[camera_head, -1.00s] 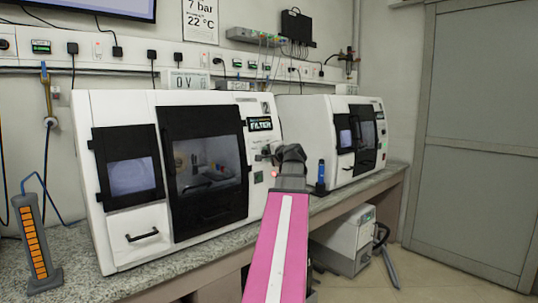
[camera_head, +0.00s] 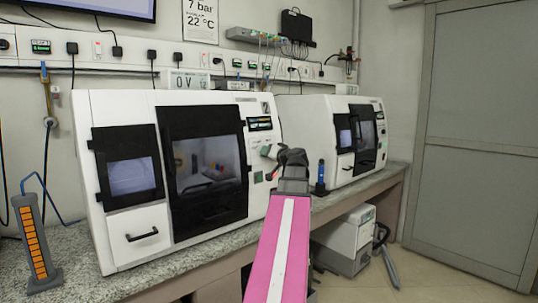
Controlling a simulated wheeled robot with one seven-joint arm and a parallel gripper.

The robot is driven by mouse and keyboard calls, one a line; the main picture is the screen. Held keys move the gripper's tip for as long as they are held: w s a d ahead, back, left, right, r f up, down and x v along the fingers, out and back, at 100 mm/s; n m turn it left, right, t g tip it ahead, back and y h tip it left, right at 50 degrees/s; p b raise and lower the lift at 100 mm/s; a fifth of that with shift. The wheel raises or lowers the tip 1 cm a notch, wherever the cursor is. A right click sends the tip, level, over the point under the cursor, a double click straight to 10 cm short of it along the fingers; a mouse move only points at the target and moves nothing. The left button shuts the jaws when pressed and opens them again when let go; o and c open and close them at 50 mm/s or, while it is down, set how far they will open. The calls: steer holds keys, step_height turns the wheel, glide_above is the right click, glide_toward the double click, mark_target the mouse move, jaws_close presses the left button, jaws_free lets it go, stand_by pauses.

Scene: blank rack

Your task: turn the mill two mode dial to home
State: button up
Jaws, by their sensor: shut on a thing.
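Mill two (camera_head: 120,221) is the nearer white machine on the bench, with a 2 at its upper right. Its small display (camera_head: 260,123) is lit, but its text is too small to read. My gripper (camera_head: 270,154) is at the control panel on the mill's right front, below the display. It is shut on the mode dial, which the dark fingers largely hide, so I cannot read its setting. My pink arm reaches up from the bottom of the view.
A second white machine (camera_head: 312,118) stands behind to the right. A blue bottle-like item (camera_head: 320,178) stands on the bench (camera_head: 75,268) right of my gripper. An orange-slotted rack (camera_head: 35,243) is at the left. A grey-white unit (camera_head: 342,240) sits under the bench.

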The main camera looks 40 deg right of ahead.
steer(key=n+y, duration=0.1)
steer(key=n, duration=0.5)
steer(key=shift+n, duration=0.4)
stand_by(0.3)
steer(key=o, duration=0.9)
steer(key=shift+s, duration=0.15)
steer(key=s, duration=0.7)
steer(key=s+d, duration=0.1)
steer(key=s, duration=0.2)
steer(key=shift+s, duration=0.3)
